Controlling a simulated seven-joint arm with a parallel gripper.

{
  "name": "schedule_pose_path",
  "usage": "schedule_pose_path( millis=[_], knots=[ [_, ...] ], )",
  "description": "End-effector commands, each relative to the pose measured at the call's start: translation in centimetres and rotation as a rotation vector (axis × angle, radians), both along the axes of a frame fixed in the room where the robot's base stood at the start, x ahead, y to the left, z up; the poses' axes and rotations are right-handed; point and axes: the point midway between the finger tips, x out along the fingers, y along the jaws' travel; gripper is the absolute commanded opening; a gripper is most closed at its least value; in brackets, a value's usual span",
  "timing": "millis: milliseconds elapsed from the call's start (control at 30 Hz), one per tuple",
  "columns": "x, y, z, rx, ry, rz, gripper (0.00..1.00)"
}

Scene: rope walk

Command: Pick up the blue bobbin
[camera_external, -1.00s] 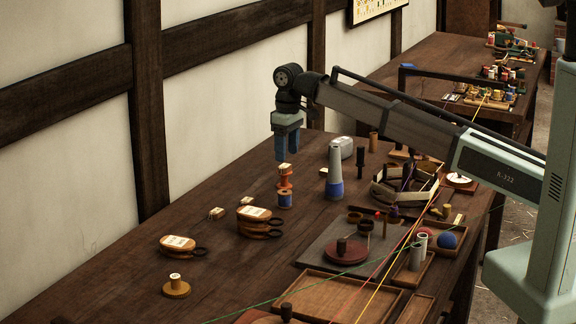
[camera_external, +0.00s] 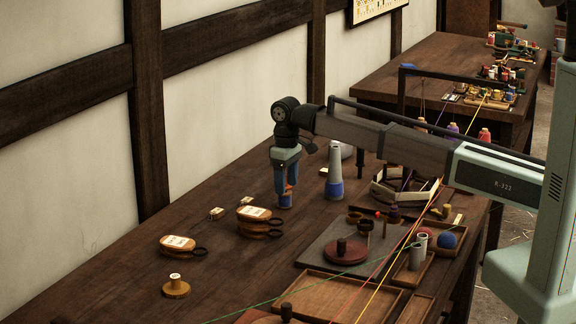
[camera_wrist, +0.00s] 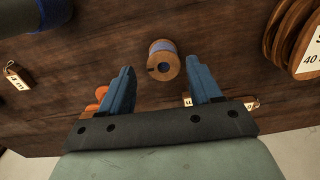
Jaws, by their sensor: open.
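The blue bobbin (camera_external: 284,201) is a small wooden spool with blue thread, standing on the dark table. In the wrist view, the blue bobbin (camera_wrist: 163,59) shows end-on, its hole facing the camera, near the tips of both fingers. My gripper (camera_external: 286,191) points down just over it, open and empty. In the wrist view, my gripper (camera_wrist: 159,66) has one finger on each side of the line to the bobbin. I cannot tell whether the fingertips reach down past its top flange. An orange bobbin (camera_wrist: 98,104) is close by, partly hidden behind the left finger.
A grey cone with a blue base (camera_external: 334,175) stands to the right; part of it shows in the wrist view (camera_wrist: 52,12). Stacked wooden reels with a label (camera_external: 257,222) lie to the left. A small tag (camera_wrist: 15,77) lies nearby. The table front-left of the bobbin is mostly clear.

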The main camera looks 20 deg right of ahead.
Motion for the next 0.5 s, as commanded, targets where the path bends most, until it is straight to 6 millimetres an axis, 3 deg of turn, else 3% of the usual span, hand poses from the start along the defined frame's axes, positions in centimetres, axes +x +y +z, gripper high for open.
schedule_pose_path(
  millis=[300,500],
  knots=[
    [0.3,0.1,-3.9,-0.001,0.001,0.000,0.63],
    [0.3,0.1,-4.7,0.000,0.000,0.000,0.63]
  ],
)
